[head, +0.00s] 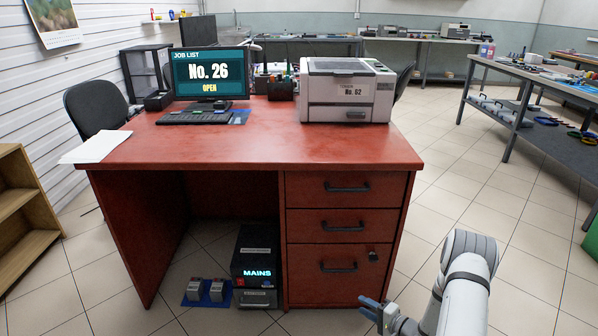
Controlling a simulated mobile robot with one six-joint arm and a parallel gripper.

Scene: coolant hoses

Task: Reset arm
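My arm comes up from the bottom right of the head view. It is bent, with its upper link pale grey and its end low in front of the red desk's drawers. My gripper (370,308) is at the bottom, right of the middle, with blue-grey fingers pointing left. The fingers look slightly apart, but they are small and I cannot tell for sure how far. I see nothing held in it. No coolant hose can be made out.
The red desk (270,150) stands ahead, carrying a monitor (210,73), keyboard (195,117) and printer (347,88). A box marked MAINS (255,252) sits under it. A grey workbench (535,88) is at the right. Tiled floor between is clear.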

